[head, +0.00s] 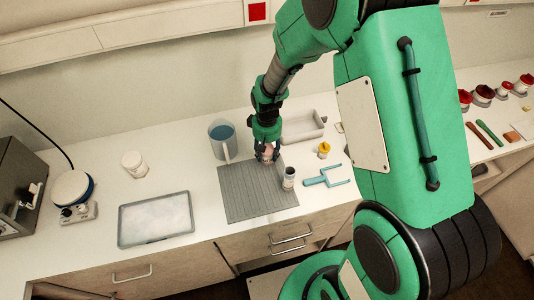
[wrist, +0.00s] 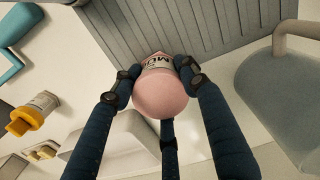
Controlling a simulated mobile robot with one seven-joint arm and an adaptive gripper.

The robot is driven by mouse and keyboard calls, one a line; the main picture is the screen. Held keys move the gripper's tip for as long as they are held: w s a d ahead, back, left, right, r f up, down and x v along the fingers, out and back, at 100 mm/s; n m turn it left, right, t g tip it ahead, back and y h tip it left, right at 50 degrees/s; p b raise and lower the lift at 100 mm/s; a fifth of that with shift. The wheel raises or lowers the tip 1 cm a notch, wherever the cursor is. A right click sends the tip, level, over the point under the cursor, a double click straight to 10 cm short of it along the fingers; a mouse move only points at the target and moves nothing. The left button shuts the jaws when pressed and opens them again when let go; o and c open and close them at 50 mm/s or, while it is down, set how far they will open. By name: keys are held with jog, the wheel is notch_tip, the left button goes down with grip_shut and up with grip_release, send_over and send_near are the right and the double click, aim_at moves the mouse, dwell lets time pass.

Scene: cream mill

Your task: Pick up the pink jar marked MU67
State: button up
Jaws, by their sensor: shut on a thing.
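The pink jar (wrist: 158,98) shows in the wrist view between the fingers of my gripper (wrist: 160,85). Its white label shows part of the marking, "MU"; the rest is hidden. My gripper is shut on the jar. In the head view my gripper (head: 267,153) is at the back right edge of the grey ribbed mat (head: 245,197), and only a bit of the pink jar (head: 268,153) shows between the fingers. I cannot tell whether the jar touches the mat.
A white jar with a dark top (head: 289,178) stands on the mat's right side. A blue-filled jug (head: 222,140) is close left of my gripper. A shallow tray (head: 156,218) lies left.

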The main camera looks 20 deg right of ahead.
jog(key=shift+r, duration=0.1)
jog(key=shift+r+p, duration=0.6)
jog(key=shift+r, duration=4.35)
